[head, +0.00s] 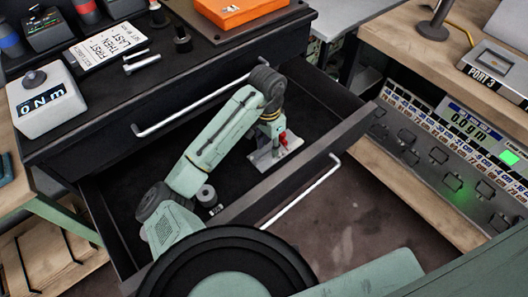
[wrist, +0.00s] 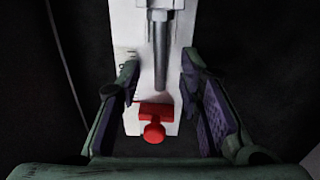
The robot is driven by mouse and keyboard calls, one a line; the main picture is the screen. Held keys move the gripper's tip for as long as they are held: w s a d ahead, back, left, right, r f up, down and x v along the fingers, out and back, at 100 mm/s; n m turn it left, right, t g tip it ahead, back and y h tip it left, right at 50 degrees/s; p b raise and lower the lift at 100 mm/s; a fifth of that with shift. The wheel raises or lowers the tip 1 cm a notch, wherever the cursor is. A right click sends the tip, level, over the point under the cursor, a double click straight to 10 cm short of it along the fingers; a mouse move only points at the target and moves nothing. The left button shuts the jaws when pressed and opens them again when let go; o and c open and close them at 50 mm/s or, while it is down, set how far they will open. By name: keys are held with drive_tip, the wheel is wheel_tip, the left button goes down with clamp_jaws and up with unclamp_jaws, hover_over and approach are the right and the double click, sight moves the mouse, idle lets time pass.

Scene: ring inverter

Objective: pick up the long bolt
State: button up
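My gripper (wrist: 159,68) is open, with one finger on each side of a pale plate in the wrist view. On or just above that plate (wrist: 136,30) is a grey metal rod with a wider upper end, which looks like a long bolt (wrist: 161,52). The rod lies between the open fingers, with no clear contact. A red knob or clamp (wrist: 154,122) sits at the plate's near end. In the head view my gripper (head: 270,140) is low inside the open drawer, over the plate (head: 283,153), and the rod cannot be made out.
The dark drawer (head: 330,150) is open, and its walls surround my gripper. Two small silver rods (head: 142,63) lie on the cabinet top beside a white sign (head: 104,46). An orange box (head: 238,12) is behind. A metering panel (head: 450,150) stands at right.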

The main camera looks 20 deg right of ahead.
drive_tip(key=shift+c, duration=0.6)
clamp_jaws()
